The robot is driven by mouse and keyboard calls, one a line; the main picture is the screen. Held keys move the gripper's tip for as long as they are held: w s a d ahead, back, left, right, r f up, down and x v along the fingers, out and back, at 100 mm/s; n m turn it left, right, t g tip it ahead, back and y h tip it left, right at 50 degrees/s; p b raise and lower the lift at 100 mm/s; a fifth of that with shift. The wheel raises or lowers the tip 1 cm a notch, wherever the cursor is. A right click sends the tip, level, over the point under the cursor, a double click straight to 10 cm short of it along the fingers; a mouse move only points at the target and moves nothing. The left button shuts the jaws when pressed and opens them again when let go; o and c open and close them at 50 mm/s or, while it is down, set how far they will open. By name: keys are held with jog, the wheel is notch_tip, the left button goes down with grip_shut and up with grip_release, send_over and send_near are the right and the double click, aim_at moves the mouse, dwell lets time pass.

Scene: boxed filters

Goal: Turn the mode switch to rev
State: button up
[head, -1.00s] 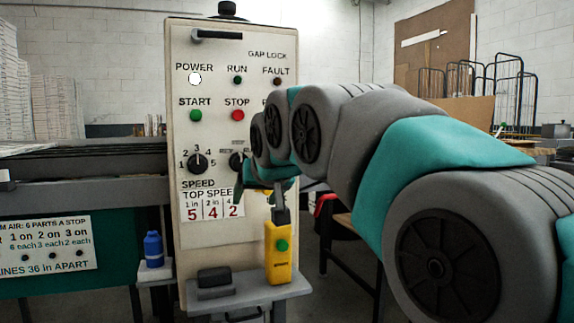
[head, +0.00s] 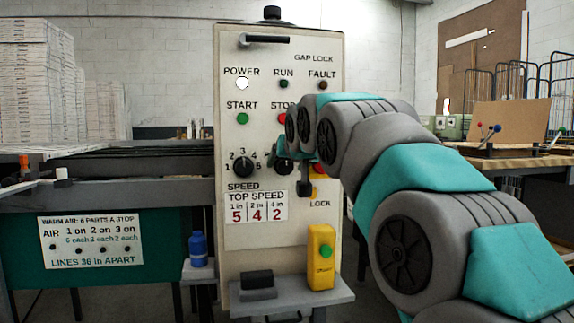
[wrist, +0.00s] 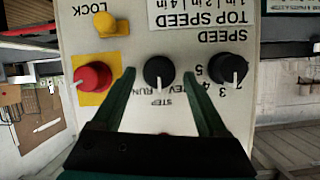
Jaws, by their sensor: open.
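The mode switch is a round black knob (wrist: 159,72) with a white pointer mark, in the middle of the wrist view, which shows the panel upside down. Its mark points down in that picture, toward small labels that include STEP and RUN; which label it meets I cannot tell. My gripper (wrist: 159,76) is open, one finger on each side of the knob in the picture; contact is not visible. In the head view, the control panel (head: 235,205) stands upright and my arm partly hides the mode switch (head: 282,151).
The speed knob (wrist: 228,68) is close beside the right finger in the wrist view. A red knob on a yellow plate (wrist: 93,76) is near the left finger, with a yellow lock (wrist: 104,22) above it. A yellow box (head: 321,257) stands on the shelf below.

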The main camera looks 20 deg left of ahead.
jog(key=shift+w+a+f, duration=0.3)
jog(key=shift+w, duration=0.25)
jog(key=shift+c, duration=0.2)
grip_shut()
